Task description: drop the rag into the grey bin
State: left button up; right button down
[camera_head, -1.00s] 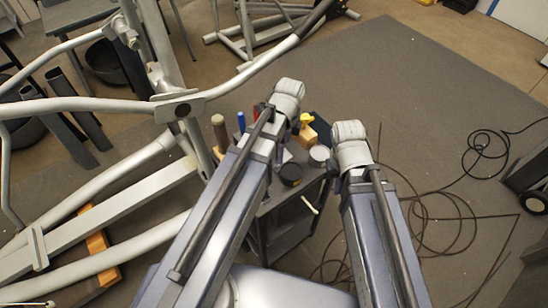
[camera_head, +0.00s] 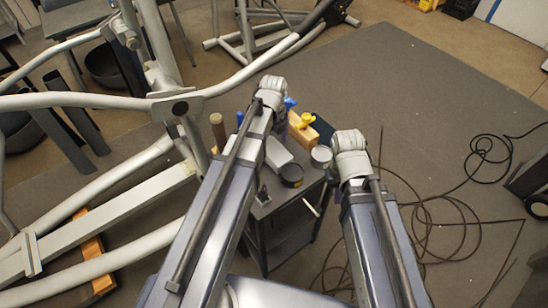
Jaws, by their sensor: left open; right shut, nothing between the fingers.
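I cannot pick out the rag for sure. A dark navy patch (camera_head: 323,130) lies at the back right of the small cart top, and I cannot tell if it is cloth. No grey bin is clear. A dark round tub (camera_head: 103,66) stands on the floor at the upper left, and a light grey box-like thing (camera_head: 279,152) sits on the cart, partly behind my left arm. My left arm reaches over the cart's left part, and my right arm reaches to its right edge. The fingers of both grippers are hidden behind the arms.
The cart (camera_head: 281,243) also holds a yellow item (camera_head: 307,119) by a wooden block, a dark can (camera_head: 291,175) and a lighter can (camera_head: 321,155). The elliptical's grey frame (camera_head: 95,102) fills the left. Cables (camera_head: 440,225) lie on the floor at right.

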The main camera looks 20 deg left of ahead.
aim_at(274, 150)
pick_arm(q)
jog(key=shift+d+f+b, duration=0.1)
jog(key=shift+f+b, duration=2.5)
jog(key=shift+f, duration=0.15)
jog(key=shift+r, duration=0.1)
jog(key=shift+c, duration=0.2)
jog(key=c, duration=1.2)
jog(key=shift+r, duration=0.1)
notch_tip(274, 150, up, 10)
jog(key=p, duration=1)
